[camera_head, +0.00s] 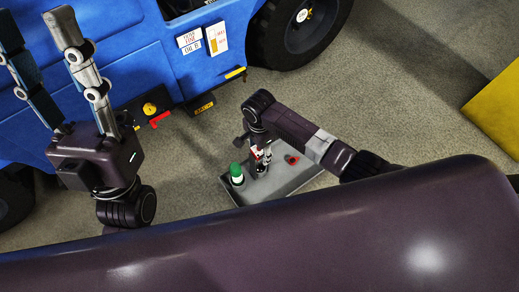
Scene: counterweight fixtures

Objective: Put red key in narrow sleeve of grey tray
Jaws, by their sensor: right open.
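The grey tray (285,187) lies on the floor in the middle of the view. My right gripper (262,168) points down over its back left part, open, with its fingers small and partly hidden by my wrist. A small red and white piece (256,153) shows right at these fingers; I cannot tell whether it is the red key or whether it touches them. Another red piece (292,159) sits on a dark spot at the tray's back right. I cannot make out the narrow sleeve. My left gripper (33,25) is at the upper left, fingers up, apart and empty.
A green and white cylinder (236,174) stands upright at the tray's left end. A blue vehicle (140,50) with a big black wheel (300,28) stands behind. A yellow block (497,110) is at the right. The floor between is clear.

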